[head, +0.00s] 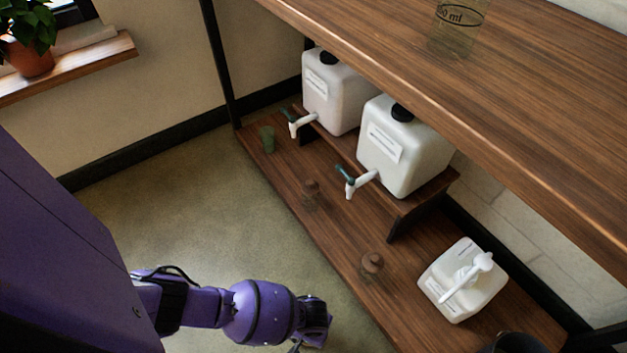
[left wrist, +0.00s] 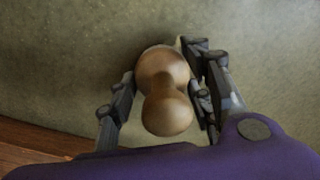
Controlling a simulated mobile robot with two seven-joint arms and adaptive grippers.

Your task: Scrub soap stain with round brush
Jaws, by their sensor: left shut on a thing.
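In the left wrist view a round brush with a knobbed, light wooden handle (left wrist: 166,85) sits between the two fingers of my left gripper (left wrist: 163,80). The gripper is shut on it. The brush's underside is hidden, and I cannot tell whether it touches the floor (left wrist: 60,60) behind it. In the head view my left gripper (head: 308,338) is low over the floor, left of the lower shelf, partly cut off by the bottom edge. I cannot make out a clear soap stain in either view. My right gripper is not in view.
The floor left of the shelf is clear.

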